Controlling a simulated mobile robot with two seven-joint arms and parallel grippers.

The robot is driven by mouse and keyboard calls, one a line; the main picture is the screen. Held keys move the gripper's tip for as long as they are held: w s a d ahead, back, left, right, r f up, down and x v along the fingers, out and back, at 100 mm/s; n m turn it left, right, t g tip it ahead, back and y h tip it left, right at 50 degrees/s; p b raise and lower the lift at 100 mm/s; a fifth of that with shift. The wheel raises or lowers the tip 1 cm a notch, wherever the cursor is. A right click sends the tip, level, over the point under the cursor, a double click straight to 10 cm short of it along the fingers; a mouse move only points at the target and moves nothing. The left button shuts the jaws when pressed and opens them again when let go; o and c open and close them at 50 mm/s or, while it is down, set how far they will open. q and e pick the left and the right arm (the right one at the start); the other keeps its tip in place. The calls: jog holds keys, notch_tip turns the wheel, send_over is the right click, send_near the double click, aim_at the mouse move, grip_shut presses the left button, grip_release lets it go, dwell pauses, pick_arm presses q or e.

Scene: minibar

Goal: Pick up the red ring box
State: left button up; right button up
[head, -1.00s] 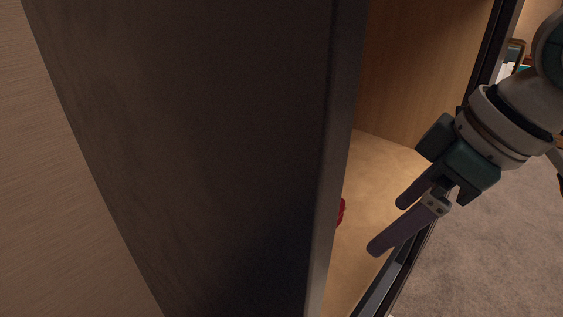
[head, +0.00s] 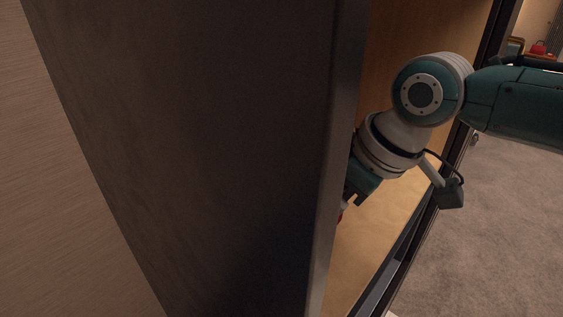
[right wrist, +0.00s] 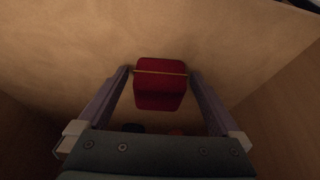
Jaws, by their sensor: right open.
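The red ring box (right wrist: 160,88) lies on the light brown cabinet floor in the right wrist view. It has a thin gold line across it. My right gripper (right wrist: 160,73) is open, with one finger on each side of the box. I cannot tell whether the fingers touch it. In the head view my right gripper reaches into the cabinet from the right, and its fingers are hidden behind the dark panel. Only a small reddish bit shows under the gripper at the panel's edge. My left gripper is not in view.
A large dark panel (head: 220,150) fills the left and middle of the head view and blocks much of the cabinet inside. The cabinet floor (head: 365,245) is bare to the right of the panel. Grey carpet (head: 490,240) lies outside at right.

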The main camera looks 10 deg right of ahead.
jog(key=shift+c, duration=0.4)
jog(key=c, duration=1.2)
jog(key=shift+c, duration=0.2)
